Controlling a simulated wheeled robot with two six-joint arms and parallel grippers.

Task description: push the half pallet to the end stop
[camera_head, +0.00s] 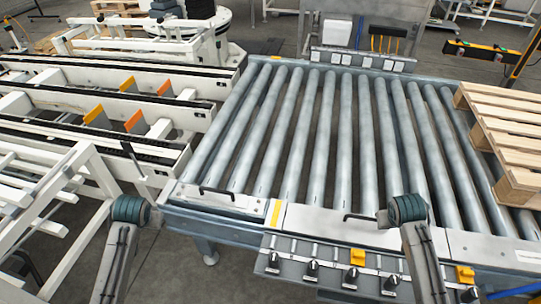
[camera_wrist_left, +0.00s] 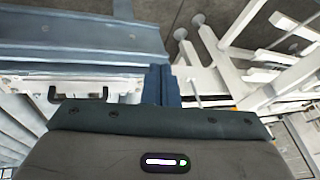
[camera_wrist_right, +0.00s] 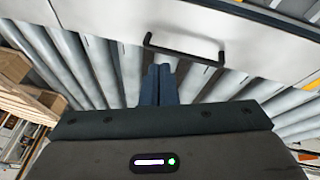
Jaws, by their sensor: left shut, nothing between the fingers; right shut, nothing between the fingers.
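The half pallet (camera_head: 505,125), made of pale wooden slats, lies on the right end of the roller conveyor (camera_head: 340,140), cut off by the picture edge. Pale wood of it also shows at the left of the right wrist view (camera_wrist_right: 20,102). I cannot tell which part is the end stop. My left gripper (camera_head: 130,208) is shut and empty, near the conveyor's front left corner; its fingers show in the left wrist view (camera_wrist_left: 158,85). My right gripper (camera_head: 408,208) is shut and empty over the front edge, left of the pallet and apart from it; its fingers show in the right wrist view (camera_wrist_right: 158,85).
White chain conveyor beams (camera_head: 100,100) with orange plates stand at the left. A white frame (camera_head: 50,205) stands at the front left. Black handles (camera_head: 358,216) and a valve strip (camera_head: 330,268) line the conveyor's front. The rollers left of the pallet are clear.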

